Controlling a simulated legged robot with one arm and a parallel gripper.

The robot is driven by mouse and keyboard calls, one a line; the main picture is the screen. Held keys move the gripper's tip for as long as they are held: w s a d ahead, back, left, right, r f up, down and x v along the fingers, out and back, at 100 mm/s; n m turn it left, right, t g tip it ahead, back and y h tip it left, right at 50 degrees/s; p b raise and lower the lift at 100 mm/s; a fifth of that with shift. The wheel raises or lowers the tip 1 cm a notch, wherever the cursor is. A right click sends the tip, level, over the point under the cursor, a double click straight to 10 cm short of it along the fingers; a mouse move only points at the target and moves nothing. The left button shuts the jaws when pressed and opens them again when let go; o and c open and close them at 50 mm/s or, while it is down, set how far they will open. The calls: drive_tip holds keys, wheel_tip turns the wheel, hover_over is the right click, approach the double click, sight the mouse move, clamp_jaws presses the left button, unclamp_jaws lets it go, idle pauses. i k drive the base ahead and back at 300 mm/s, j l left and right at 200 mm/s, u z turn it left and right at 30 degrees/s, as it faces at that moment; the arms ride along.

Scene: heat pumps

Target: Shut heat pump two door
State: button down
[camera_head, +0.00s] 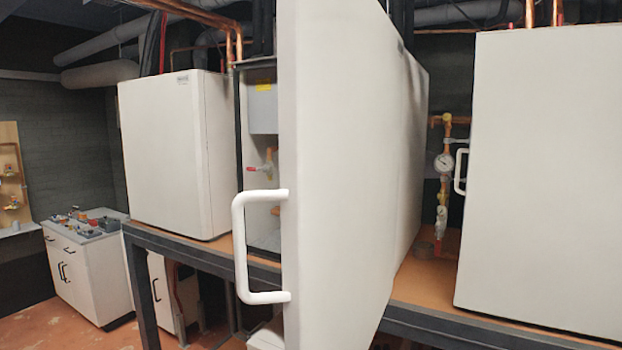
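An open white door (335,170) stands out toward me in the middle of the view, seen nearly edge-on. Its white bar handle (241,245) is on the left side of its near edge. Behind the door, part of the open heat pump's inside (263,150) shows, with a grey box, a yellow label and a valve with a red lever. My gripper is not in view.
A closed white unit (165,155) stands on the left and another white unit (545,180) with a handle on the right. A dark-framed bench (185,258) carries them. A gauge (443,163) on copper pipe sits between. A low cabinet (90,270) stands far left, with bare floor before it.

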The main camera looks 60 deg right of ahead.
sight(340, 62)
drive_tip(key=k+z, duration=0.15)
drive_tip(key=z, duration=2)
